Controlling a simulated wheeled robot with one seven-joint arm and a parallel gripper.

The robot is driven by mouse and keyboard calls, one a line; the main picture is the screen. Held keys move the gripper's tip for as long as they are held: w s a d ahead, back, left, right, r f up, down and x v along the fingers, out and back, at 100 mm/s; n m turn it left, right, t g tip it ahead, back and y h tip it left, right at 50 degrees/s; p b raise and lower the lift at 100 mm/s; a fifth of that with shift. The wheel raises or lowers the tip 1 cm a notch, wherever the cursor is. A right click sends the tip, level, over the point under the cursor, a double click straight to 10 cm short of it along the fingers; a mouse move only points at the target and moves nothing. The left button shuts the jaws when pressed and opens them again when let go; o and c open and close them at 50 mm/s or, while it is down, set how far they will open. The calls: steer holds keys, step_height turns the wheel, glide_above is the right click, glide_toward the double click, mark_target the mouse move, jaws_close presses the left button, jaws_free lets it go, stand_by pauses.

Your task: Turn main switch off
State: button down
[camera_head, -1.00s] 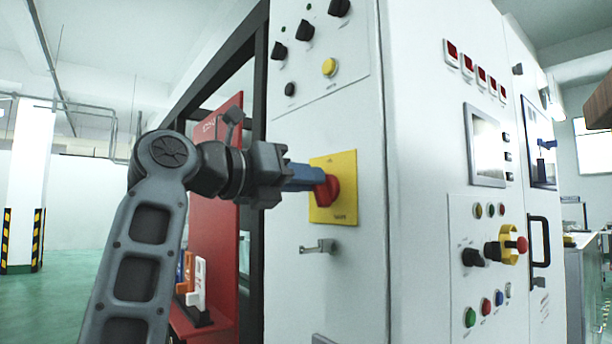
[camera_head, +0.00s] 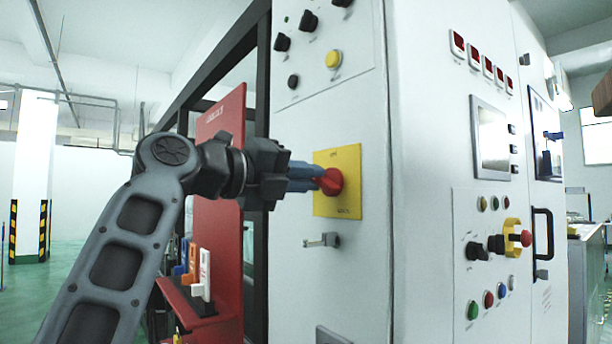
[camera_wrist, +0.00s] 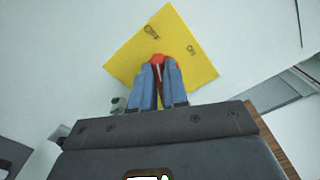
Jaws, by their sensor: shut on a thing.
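The main switch is a red rotary knob (camera_head: 331,181) on a yellow square plate (camera_head: 349,199) on the cabinet's white side panel. My gripper (camera_head: 318,180) reaches it from the left, with its blue fingers closed around the knob. In the wrist view the two blue fingers (camera_wrist: 158,82) stand close together on the red knob (camera_wrist: 157,60), in front of the yellow plate (camera_wrist: 185,50), which appears tilted there. The fingers hide much of the knob.
A metal latch (camera_head: 322,241) sticks out of the panel below the plate. Black knobs and a yellow button (camera_head: 333,59) sit above it. A red stand (camera_head: 218,220) with coloured tags is behind my arm. A red-topped emergency stop (camera_head: 526,238) is on the right face.

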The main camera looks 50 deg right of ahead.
steer(key=shift+w, duration=0.1)
stand_by(0.3)
steer(key=c, duration=1.1)
jaws_free()
steer(key=shift+c, duration=0.2)
steer(key=shift+a, duration=0.15)
steer(key=b+v, duration=0.1)
steer(key=v, duration=0.6)
steer(key=shift+a, duration=0.3)
